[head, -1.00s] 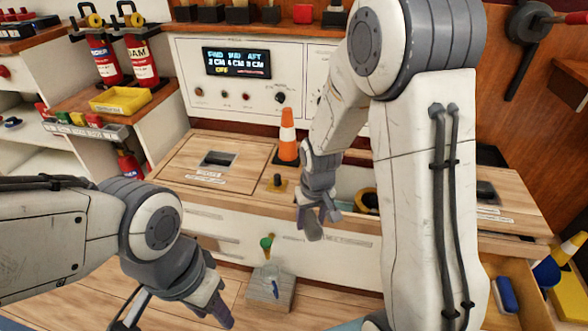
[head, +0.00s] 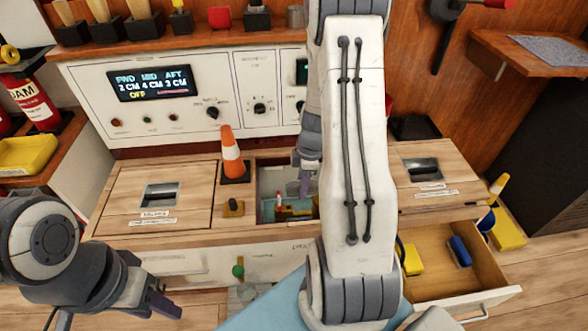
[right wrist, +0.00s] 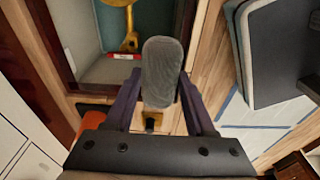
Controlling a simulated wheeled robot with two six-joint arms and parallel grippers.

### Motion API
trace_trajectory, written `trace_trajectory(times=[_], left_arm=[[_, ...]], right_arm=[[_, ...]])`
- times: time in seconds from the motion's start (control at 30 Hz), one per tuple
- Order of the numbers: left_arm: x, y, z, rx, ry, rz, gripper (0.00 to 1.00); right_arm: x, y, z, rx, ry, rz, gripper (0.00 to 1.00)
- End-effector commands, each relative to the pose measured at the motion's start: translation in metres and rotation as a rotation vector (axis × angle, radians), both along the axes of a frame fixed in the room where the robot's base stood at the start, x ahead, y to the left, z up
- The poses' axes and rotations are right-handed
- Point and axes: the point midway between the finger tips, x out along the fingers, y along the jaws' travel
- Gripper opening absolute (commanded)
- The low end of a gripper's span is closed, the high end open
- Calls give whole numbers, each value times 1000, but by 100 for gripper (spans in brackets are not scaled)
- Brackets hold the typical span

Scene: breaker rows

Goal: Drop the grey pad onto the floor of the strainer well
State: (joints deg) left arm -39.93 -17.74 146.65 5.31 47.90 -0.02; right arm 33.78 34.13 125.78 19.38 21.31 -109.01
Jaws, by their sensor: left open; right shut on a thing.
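The strainer well (head: 268,172) is the open square hole in the wooden deck, with a pale interior and teal and yellow parts inside. My right gripper (head: 304,180) hangs at the well's opening in the head view. In the right wrist view my right gripper (right wrist: 160,86) is shut on the grey pad (right wrist: 163,68), a rounded, textured piece sticking out between the purple fingers. The well (right wrist: 105,71) lies beside and beyond the pad there. The pad cannot be made out in the head view. My left gripper (head: 163,300) is open and empty, low at the left.
An orange cone (head: 231,157) and a small black knob on a yellow base (head: 233,207) stand at the well's left edge. Closed hatches (head: 155,200) flank it. An open drawer (head: 440,255) sticks out at the right. A control panel (head: 190,92) stands behind.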

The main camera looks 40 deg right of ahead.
Motion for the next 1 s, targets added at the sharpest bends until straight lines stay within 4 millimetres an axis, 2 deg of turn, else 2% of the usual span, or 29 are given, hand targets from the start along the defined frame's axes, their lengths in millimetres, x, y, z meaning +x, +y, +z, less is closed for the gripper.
trace_trajectory(times=[0.57, 1.0], left_arm=[[0, 0, -5, 0, 0, 0, 45], [0, 0, -44, 0, 0, 0, 45]], right_arm=[[-1, -3, -1, 0, -1, 25, 1], [-2, -3, -41, 1, -1, 25, 1]])
